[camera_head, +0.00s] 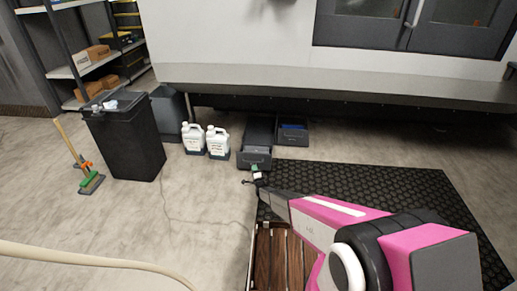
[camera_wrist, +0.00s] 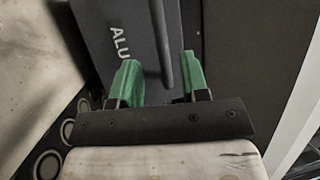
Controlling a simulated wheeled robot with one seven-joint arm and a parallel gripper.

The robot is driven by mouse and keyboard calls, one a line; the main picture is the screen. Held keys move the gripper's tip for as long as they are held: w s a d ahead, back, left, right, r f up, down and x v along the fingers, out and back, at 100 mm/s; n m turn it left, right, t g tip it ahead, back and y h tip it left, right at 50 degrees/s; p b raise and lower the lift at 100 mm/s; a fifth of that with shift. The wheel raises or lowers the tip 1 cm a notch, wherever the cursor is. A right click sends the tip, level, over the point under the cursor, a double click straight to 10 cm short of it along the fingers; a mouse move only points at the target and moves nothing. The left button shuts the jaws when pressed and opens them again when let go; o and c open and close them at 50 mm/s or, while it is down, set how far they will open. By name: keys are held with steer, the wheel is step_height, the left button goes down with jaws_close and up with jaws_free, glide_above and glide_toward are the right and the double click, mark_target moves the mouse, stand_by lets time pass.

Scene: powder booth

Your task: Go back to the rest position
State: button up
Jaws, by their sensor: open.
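My gripper (camera_head: 257,174) is at the end of my pink and black arm, low in front of a dark grey bin (camera_head: 254,158) under the white machine. In the wrist view its two green fingers (camera_wrist: 157,82) stand apart, with nothing gripped. The bin's dark face (camera_wrist: 112,22) with the letters "ALU" is close beyond the fingers. A dark bar, seemingly the bin's handle (camera_wrist: 161,45), runs down towards the gap between the fingers. I cannot tell whether the bar reaches between them or touches them.
A second bin with blue contents (camera_head: 293,134) and two white jugs (camera_head: 217,142) flank it. A black bin (camera_head: 124,140), a broom (camera_head: 90,182) and shelves (camera_head: 90,62) stand left. A black mat (camera_head: 400,190) lies right, below the machine's ledge (camera_head: 340,82). A slatted wooden surface (camera_head: 272,262) is nearer.

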steer(key=shift+r, duration=0.1)
steer(key=s+d+r+n+g+h, duration=0.35)
steer(key=s+d+r, duration=0.25)
steer(key=d+r, duration=0.4)
steer(key=s+d+r+n+g+h, duration=0.2)
steer(key=s+d+r+g, duration=0.5)
steer(key=r, duration=0.6)
steer(key=s+d+r+n+g, duration=0.2)
steer(key=s+d+r, duration=0.2)
steer(key=s, duration=0.7)
steer(key=s+d+r+n+g+h, duration=0.1)
steer(key=s+d+r+n+g, duration=0.2)
steer(key=s+r, duration=0.6)
steer(key=s+d+r+n+g, duration=0.2)
steer(key=s+d+r, duration=0.4)
steer(key=s, duration=0.7)
steer(key=shift+s+d+r+g, duration=0.2)
steer(key=shift+r+g, duration=0.1)
steer(key=shift+g, duration=0.35)
steer(key=shift+n, duration=0.25)
